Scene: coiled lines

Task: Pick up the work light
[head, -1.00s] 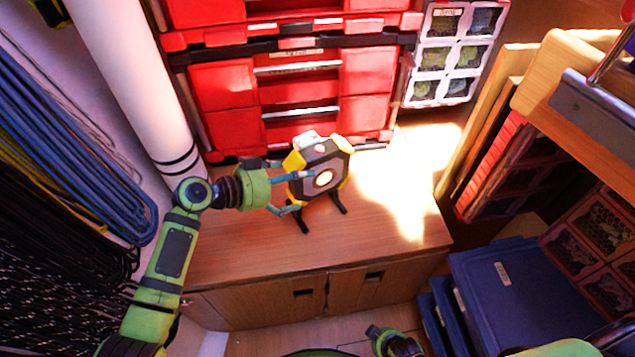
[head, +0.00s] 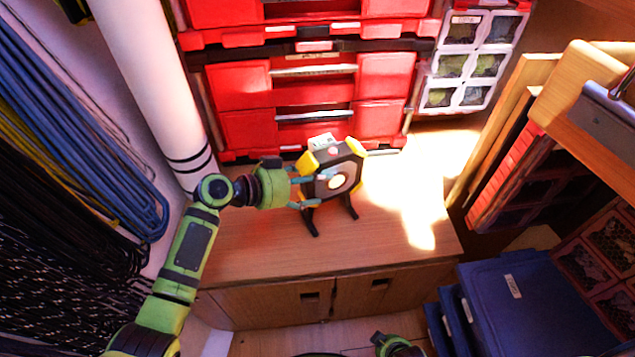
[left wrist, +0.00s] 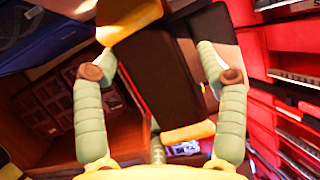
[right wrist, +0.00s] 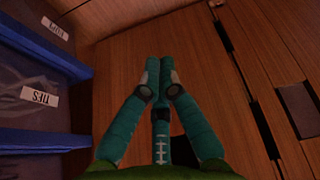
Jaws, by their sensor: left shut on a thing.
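The work light (head: 324,187) is a black, yellow-edged lamp with a lit round face and dark legs. It is upright at the wooden cabinet top (head: 270,240), in front of the red cases. I cannot tell whether its legs touch the wood. My left gripper (head: 312,188) is shut on its left side in the head view. In the left wrist view the light's dark body (left wrist: 163,75) is between the fingers. My right gripper (head: 392,345) is low, in front of the cabinet. In the right wrist view its fingers (right wrist: 158,75) are together and empty.
Red cases (head: 312,95) stand close behind the light. A white pipe (head: 150,80) and coiled blue lines (head: 75,120) are at the left. Blue bins (head: 520,300) are at the lower right, below a wooden shelf (head: 570,90). The cabinet top right of the light is bare.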

